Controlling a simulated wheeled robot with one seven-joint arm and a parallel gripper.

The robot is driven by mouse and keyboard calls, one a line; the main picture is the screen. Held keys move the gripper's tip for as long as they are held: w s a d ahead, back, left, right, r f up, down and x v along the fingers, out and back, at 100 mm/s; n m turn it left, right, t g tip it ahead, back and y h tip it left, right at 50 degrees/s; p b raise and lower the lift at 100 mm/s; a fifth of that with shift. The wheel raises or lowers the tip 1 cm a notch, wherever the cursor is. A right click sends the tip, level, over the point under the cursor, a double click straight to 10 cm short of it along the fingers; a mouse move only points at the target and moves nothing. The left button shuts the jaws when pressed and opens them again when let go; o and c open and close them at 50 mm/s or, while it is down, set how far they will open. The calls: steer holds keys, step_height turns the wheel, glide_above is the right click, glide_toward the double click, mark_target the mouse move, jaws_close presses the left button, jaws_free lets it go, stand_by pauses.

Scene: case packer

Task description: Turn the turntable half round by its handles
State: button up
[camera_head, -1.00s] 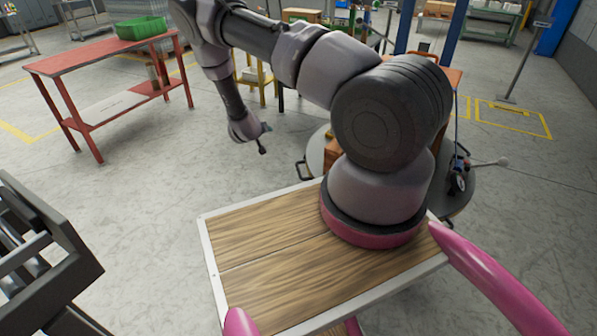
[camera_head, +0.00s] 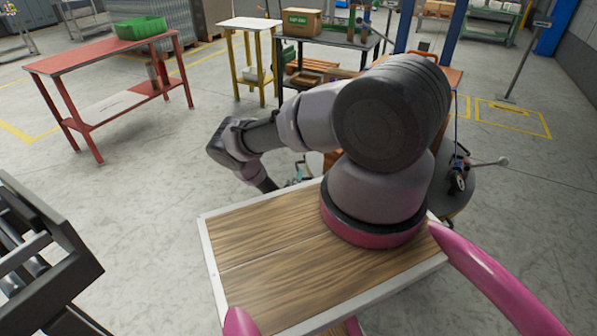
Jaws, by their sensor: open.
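The turntable is a grey round disc (camera_head: 463,193) low on the floor side of my wooden deck, mostly hidden behind my arm. A dark handle (camera_head: 301,164) stands out at its left edge. My gripper (camera_head: 294,181) is down at that left edge, close to this handle and just beyond the deck's far rim. It is small and partly hidden, with its jaws open. I cannot tell whether the handle is between the fingers or touching them. Brown box-like things on the turntable show only in part behind my arm.
A red table (camera_head: 100,62) with a green bin (camera_head: 142,28) stands at the left. A yellow-legged table (camera_head: 250,25) and a dark bench with a carton (camera_head: 301,22) stand behind. A roller conveyor (camera_head: 40,265) is at the near left. The floor between is clear.

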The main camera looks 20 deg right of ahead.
mark_target(298, 169)
steer(key=x, duration=0.6)
steer(key=shift+w+d, duration=0.15)
steer(key=shift+w, duration=0.15)
jaws_close()
steer(key=shift+s, duration=0.1)
stand_by(1.0)
